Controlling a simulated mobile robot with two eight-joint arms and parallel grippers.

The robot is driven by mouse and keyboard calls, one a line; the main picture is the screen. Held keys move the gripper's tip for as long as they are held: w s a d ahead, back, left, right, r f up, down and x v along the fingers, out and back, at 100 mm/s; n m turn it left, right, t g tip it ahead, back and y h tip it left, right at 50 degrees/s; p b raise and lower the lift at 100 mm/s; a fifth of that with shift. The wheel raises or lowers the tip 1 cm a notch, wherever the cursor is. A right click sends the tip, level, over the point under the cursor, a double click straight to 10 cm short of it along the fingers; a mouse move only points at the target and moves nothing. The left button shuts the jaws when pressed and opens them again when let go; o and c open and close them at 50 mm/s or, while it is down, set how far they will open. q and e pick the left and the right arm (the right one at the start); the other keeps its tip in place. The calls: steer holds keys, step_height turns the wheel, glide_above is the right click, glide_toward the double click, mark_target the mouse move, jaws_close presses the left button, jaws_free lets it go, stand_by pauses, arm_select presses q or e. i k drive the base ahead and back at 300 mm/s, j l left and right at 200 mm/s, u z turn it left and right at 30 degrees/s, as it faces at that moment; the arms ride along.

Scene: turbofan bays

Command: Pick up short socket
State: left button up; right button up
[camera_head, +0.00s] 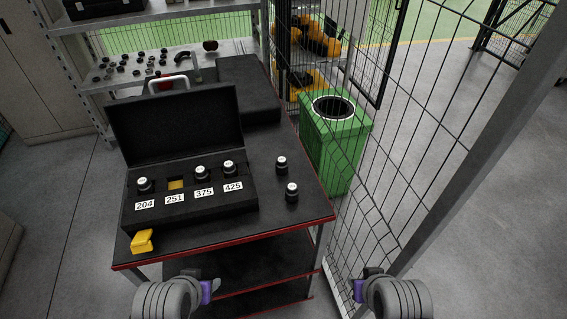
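Two dark sockets with light tops stand upright on the bare right side of the cart top: a far socket (282,165) and a near socket (292,192). I cannot tell surely which is the short one. An open black case (190,208) holds a socket at label 204 (144,185), one at 375 (202,173) and one at 425 (229,168). The 251 slot (176,184) shows yellow and has no socket. My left gripper (210,287) and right gripper (362,285) are low, in front of the cart and apart from the sockets. Their finger openings are unclear.
The black cart (275,215) has red edges. A yellow object (142,241) lies at its front left corner. A wire mesh fence (385,190) and a green bin (337,150) stand to the right. A shelf (125,85) with small parts is behind.

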mark_target(292, 190)
steer(key=k+u, duration=0.15)
steer(key=u, duration=0.3)
steer(key=k+j+u, duration=0.1)
steer(key=u, duration=0.4)
steer(key=k+j, duration=0.05)
